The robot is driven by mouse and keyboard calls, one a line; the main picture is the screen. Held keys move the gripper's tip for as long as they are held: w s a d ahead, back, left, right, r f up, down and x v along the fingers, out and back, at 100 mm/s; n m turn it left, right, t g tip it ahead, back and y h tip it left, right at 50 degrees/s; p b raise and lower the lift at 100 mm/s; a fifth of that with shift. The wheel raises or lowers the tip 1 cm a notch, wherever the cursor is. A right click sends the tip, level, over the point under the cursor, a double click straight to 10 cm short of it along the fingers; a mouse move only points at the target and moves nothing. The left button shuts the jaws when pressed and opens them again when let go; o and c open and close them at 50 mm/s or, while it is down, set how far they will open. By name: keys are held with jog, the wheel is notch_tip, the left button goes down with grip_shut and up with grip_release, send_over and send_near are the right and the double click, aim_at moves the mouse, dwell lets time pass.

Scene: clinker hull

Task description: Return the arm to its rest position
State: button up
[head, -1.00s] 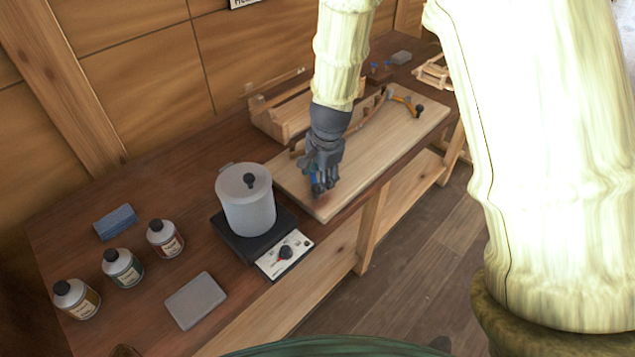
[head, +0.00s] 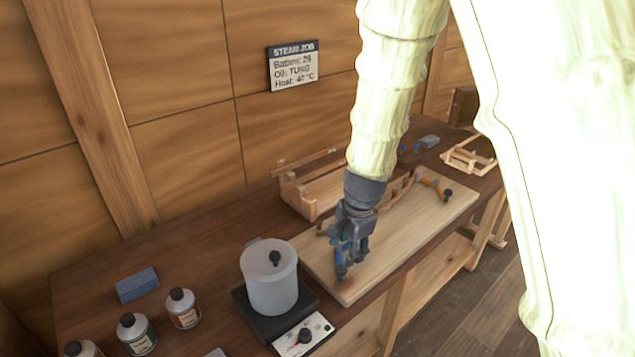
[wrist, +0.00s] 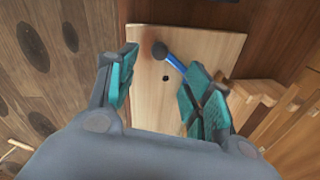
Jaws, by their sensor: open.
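My gripper (head: 350,262) is above the near end of the pale wooden board (head: 410,244) on the bench. In the wrist view my gripper (wrist: 160,95) has its two teal-padded fingers wide apart. A blue-handled tool with a dark round head (wrist: 168,58) shows past the fingers, over the board, and its handle is partly hidden by the right finger. In the head view the tool is mostly hidden by my gripper. My arm (head: 395,80) reaches down from the top of the head view.
A lidded pot (head: 270,280) stands on a hot plate (head: 303,335) left of the board. A wooden rack (head: 305,193) stands behind the board. A sign (head: 293,65) hangs on the wall.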

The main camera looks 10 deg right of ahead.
jog(key=s+d+f+n+g+h, duration=0.1)
jog(key=s+d+f+n, duration=0.2)
jog(key=s+f, duration=0.6)
jog(key=s+d+f+n+h, duration=0.1)
jog(key=s+d+f+n, duration=0.4)
jog(key=f, duration=0.8)
jog(key=s+a+f+n+b, duration=0.1)
jog(key=s+f+n+b, duration=0.1)
jog(key=s+f, duration=0.5)
jog(key=s+a+f+n+g+y+b, duration=0.1)
jog(key=s+f+n+b, duration=0.1)
jog(key=s+f, duration=0.6)
jog(key=s+n, duration=0.1)
jog(key=s, duration=0.4)
jog(key=shift+n, duration=0.4)
jog(key=shift+s, duration=0.1)
